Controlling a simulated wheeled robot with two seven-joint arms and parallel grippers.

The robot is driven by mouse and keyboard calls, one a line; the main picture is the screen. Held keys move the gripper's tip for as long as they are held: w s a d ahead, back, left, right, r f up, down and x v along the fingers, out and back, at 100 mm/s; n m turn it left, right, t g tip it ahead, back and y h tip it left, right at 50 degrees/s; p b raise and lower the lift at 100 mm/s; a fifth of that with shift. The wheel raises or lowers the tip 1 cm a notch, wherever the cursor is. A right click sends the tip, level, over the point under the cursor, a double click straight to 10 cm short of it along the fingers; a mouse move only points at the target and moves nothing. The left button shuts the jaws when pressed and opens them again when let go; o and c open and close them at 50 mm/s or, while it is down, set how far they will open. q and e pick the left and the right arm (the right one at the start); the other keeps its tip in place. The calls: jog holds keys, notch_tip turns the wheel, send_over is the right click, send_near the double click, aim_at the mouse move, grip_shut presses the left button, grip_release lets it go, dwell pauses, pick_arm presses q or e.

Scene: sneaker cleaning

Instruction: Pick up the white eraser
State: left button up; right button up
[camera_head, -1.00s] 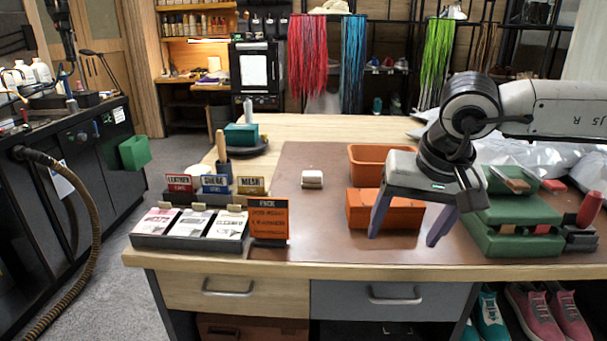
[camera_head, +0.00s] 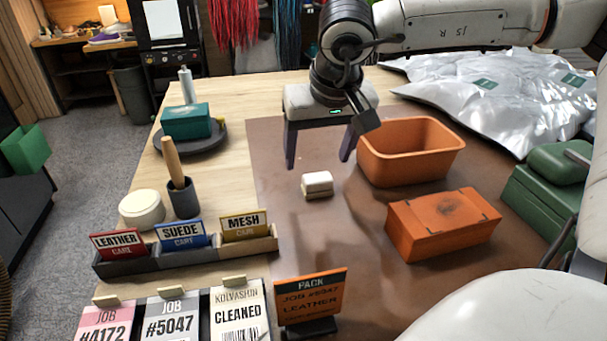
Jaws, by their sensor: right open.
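The white eraser (camera_head: 318,182) is a small white block with a beige lower layer. It lies on the brown mat (camera_head: 340,235) near the middle of the view. My right gripper (camera_head: 317,163) hangs fingers down just behind and above the eraser. Its two dark fingers are spread wide apart with nothing between them. The eraser appears just below and in front of the fingertips, not touching them. My left gripper is not in view.
An open orange bin (camera_head: 410,150) stands right of the gripper, with an orange box (camera_head: 443,224) in front of it. Care signs (camera_head: 182,238), job cards (camera_head: 170,318) and a pack sign (camera_head: 310,298) line the front left. A green case (camera_head: 545,190) and silver bags (camera_head: 490,90) are at right.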

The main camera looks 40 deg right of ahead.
aim_at(318, 177)
jog(key=shift+s+x, duration=0.25)
jog(key=shift+x, duration=0.85)
jog(key=x, duration=0.5)
jog(key=shift+s+d, duration=0.2)
jog(key=shift+d, duration=0.15)
jog(key=shift+w+f, duration=0.2)
jog(key=shift+f, duration=0.2)
jog(key=c, duration=1.1)
notch_tip(318, 177, up, 10)
jog(key=shift+r+p, duration=0.1)
jog(key=shift+p, duration=0.25)
jog(key=shift+c, duration=0.3)
jog(key=o, duration=0.5)
jog(key=c, duration=0.4)
